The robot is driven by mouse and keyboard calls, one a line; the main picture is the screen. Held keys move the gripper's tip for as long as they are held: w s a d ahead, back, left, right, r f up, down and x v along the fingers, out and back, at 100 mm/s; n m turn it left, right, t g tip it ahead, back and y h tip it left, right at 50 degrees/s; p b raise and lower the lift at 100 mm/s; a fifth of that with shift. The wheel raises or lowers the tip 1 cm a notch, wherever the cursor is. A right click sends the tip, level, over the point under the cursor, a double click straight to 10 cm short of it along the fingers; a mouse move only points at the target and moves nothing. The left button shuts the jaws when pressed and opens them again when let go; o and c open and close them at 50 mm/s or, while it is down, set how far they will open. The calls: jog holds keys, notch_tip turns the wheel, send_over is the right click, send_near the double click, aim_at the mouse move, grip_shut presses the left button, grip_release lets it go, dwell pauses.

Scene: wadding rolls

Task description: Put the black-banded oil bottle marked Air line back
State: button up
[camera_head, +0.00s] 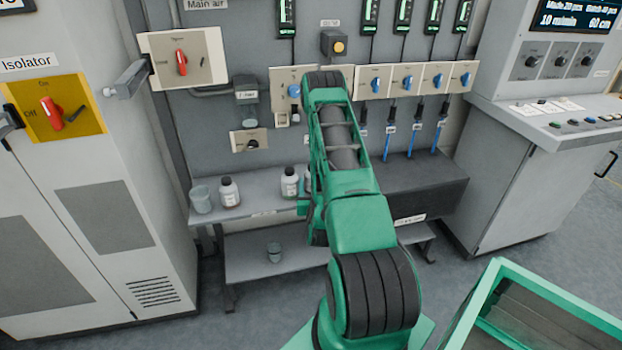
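A white bottle with a dark cap (229,191) stands upright on the grey shelf (262,205), beside a grey cup. A second white bottle with a dark cap (290,184) stands further right, close to my arm. A third pale bottle (307,180) shows only in part, its right side hidden by my arm. The labels are too small to read, and I cannot tell which bottle has a black band. My gripper (303,207) is almost wholly hidden behind my green arm at the shelf; its fingers and anything in them cannot be made out.
A grey cup (201,199) stands at the shelf's left end. Switches and hanging blue-handled tools (437,138) line the wall panel. A grey cabinet (85,200) is left, a console (540,130) right, a green-rimmed bin (505,268) front right.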

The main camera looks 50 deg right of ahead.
jog(key=shift+v, duration=1.4)
